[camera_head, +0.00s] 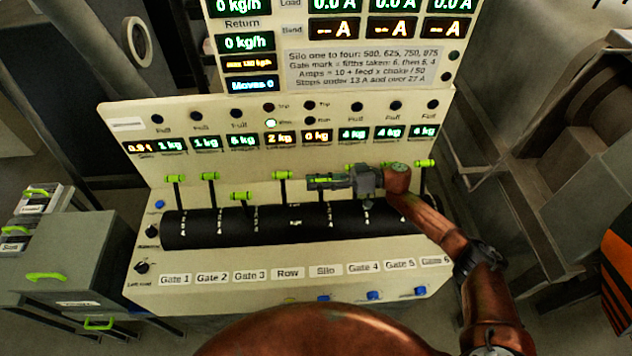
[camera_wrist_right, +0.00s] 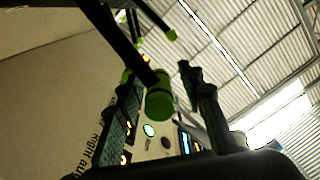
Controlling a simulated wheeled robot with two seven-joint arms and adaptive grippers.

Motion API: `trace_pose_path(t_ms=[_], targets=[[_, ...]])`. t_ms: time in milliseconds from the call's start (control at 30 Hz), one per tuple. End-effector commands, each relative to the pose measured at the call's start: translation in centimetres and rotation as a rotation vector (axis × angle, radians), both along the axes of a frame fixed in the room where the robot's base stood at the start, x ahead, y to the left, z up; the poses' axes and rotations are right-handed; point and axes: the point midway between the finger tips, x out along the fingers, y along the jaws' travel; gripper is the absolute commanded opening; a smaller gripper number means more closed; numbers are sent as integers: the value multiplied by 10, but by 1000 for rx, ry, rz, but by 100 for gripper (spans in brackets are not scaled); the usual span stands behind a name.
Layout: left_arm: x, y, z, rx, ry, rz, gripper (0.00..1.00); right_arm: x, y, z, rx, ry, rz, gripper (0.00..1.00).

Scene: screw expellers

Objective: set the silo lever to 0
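The control desk (camera_head: 205,283) carries a row of green-handled levers above a black slotted drum (camera_head: 190,229). The label "Silo" (camera_head: 325,270) is on the front strip, between "Row" and "Gate 4". My right gripper (camera_head: 318,182) reaches in from the right, over the slot above that label. A green lever handle (camera_wrist_right: 158,98) sits between its fingers in the right wrist view, with gaps showing on both sides, so the gripper looks open around it. The gripper partly hides this lever in the head view. The drum's marks are too small to read. My left gripper is not in view.
The Row lever (camera_head: 283,175) stands close left of the gripper. My right arm crosses the levers on the right, including the Gate 5 one. Blue buttons (camera_head: 373,295) line the front edge. Grey drawers (camera_head: 68,255) stand at the left.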

Motion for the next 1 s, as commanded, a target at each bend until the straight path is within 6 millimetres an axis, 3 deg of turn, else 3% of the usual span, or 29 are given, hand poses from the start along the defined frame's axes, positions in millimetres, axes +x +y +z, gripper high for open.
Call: trace_pose_path(t_ms=[167,633,800,1000], targets=[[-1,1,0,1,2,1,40,1,-13,-1,-2,0,-2,35],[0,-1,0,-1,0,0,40,1,-102,-1,-2,1,-2,35],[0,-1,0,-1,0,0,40,0,-117,-1,-1,1,-1,35],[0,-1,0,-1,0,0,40,0,-120,0,0,0,0,35]])
